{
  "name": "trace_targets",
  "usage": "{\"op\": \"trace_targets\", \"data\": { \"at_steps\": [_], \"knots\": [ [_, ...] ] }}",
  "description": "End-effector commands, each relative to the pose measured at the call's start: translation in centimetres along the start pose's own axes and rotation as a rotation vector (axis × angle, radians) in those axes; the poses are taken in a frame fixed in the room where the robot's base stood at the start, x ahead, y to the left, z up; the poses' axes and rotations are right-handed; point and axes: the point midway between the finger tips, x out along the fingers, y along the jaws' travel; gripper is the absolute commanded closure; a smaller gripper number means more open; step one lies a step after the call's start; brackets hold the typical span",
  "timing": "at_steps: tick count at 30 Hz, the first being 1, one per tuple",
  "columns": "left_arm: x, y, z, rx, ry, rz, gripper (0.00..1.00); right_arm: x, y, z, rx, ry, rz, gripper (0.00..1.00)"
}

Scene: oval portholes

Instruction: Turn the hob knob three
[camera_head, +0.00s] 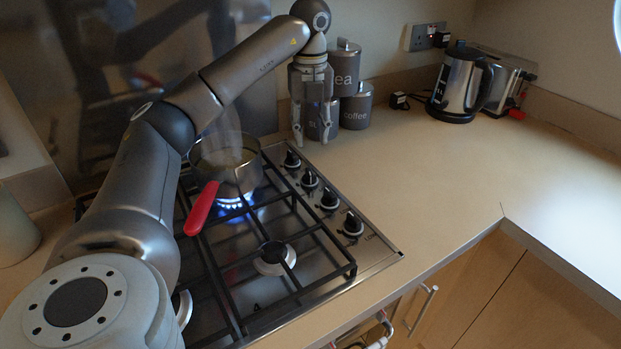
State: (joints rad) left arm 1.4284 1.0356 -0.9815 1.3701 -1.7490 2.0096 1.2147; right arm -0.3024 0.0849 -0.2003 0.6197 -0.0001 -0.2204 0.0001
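Several black hob knobs run in a row along the right side of the steel hob (377,262): a far knob (292,159), a second knob (309,179), a third from the far end (329,200) and a near knob (352,224). My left gripper (311,137) points down just behind the far knob, in front of the canisters. Its two fingers are apart with nothing between them, and it appears to touch no knob. My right gripper does not show.
A glass pan (228,165) with a red handle (201,208) stands over a lit blue flame (236,203). Grey canisters (355,106) stand behind my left gripper. A kettle (458,85) and toaster (509,82) stand at the back right. The worktop (440,170) right of the knobs is clear.

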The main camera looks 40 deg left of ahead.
Motion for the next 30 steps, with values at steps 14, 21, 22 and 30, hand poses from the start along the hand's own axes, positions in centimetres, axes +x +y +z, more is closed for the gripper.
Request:
{"op": "trace_targets", "data": {
  "at_steps": [14,21,22,30],
  "knots": [
    [7.1,0.1,0.0,0.000,0.003,0.005,0.65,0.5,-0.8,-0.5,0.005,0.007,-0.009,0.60],
    [10.2,0.1,-0.1,0.001,0.001,0.003,0.65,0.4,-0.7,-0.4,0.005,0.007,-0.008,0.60],
    [10.4,0.1,0.0,0.001,0.001,0.002,0.65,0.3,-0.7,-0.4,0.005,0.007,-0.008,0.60],
    [10.9,0.0,0.0,0.001,0.000,0.001,0.65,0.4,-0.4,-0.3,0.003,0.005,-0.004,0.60]
  ]
}}
